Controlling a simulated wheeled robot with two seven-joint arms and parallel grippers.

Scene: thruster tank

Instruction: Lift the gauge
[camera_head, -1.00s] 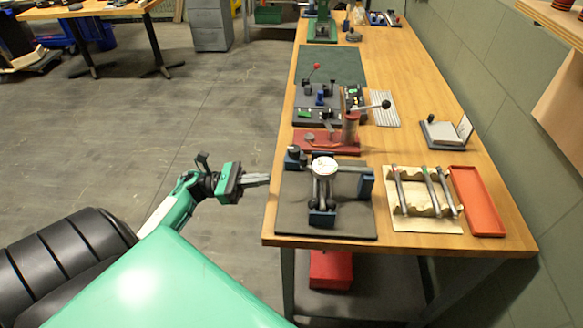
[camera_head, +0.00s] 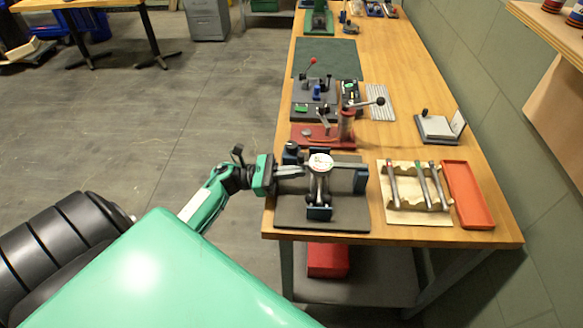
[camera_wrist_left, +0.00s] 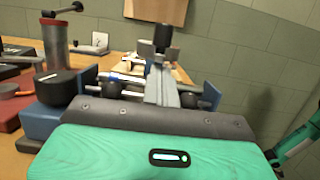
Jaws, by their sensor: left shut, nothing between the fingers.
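The gauge (camera_head: 320,162), with a round white dial, sits on a stand with blue blocks (camera_head: 319,213) on a dark grey mat (camera_head: 345,222) at the bench's near left part. My left gripper (camera_head: 303,171) comes in from the left over the mat. Its fingers are shut and empty, with their tips right beside the dial; whether they touch it I cannot tell. In the left wrist view the shut fingers (camera_wrist_left: 165,88) point toward the stand, and the dial face cannot be made out.
Right of the mat, a beige holder (camera_head: 415,216) carries 3 rod-like tools, beside a red tray (camera_head: 468,195). Behind the mat stands a red lever press (camera_head: 325,137). A wall runs along the right. Open floor lies left of the bench.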

